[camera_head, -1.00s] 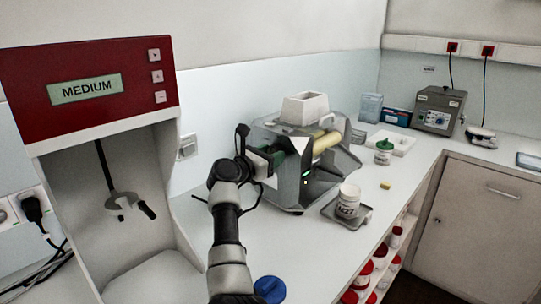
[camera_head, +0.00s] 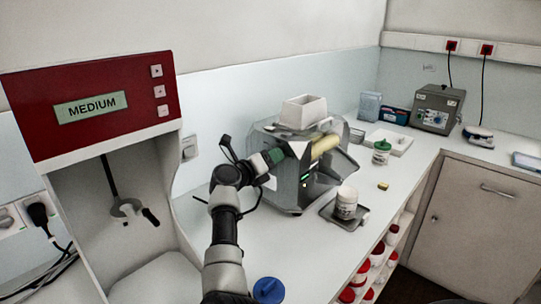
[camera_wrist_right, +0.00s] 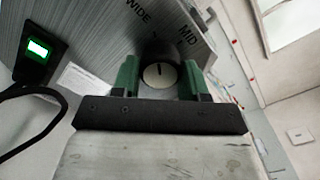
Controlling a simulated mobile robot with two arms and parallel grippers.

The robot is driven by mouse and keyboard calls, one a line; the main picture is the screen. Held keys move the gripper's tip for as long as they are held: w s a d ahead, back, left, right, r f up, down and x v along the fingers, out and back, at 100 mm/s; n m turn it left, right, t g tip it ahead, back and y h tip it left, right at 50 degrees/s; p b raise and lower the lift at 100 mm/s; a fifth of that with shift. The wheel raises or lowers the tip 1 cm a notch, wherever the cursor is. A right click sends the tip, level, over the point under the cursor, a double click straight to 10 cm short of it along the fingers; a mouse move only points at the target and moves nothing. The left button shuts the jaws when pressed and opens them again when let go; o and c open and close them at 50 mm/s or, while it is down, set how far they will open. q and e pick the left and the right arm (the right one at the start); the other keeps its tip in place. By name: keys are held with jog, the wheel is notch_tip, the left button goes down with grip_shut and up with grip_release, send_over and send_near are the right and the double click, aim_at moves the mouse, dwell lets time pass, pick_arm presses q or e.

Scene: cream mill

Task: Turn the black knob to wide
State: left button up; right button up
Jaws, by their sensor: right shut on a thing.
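The mill (camera_head: 300,190) stands on the bench with a white hopper on top. In the wrist view the black knob (camera_wrist_right: 159,75) sits on its grey panel, its pale round face carrying a short dark line pointing roughly up the picture. The words WIDE (camera_wrist_right: 138,13) and MID (camera_wrist_right: 187,33) are printed beyond it, the line lying between them; the third label is not seen. My right gripper (camera_wrist_right: 160,78) is shut on the knob, one green finger on each side. In the head view my right gripper (camera_head: 274,157) reaches the mill's left side and the knob is hidden. My left gripper is not in view.
A red-topped mixer (camera_head: 95,95) reading MEDIUM stands at left. A white jar (camera_head: 346,203) on a small scale (camera_head: 330,212) is right of the mill. A green-capped jar (camera_head: 381,156) stands farther back. A blue lid (camera_head: 268,289) lies near my arm. A green-lit switch (camera_wrist_right: 37,50) is beside the knob.

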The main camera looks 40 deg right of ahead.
jog(key=shift+r+n, duration=0.1)
jog(key=shift+n, duration=0.6)
jog(key=o, duration=0.9)
jog(key=shift+d, duration=0.15)
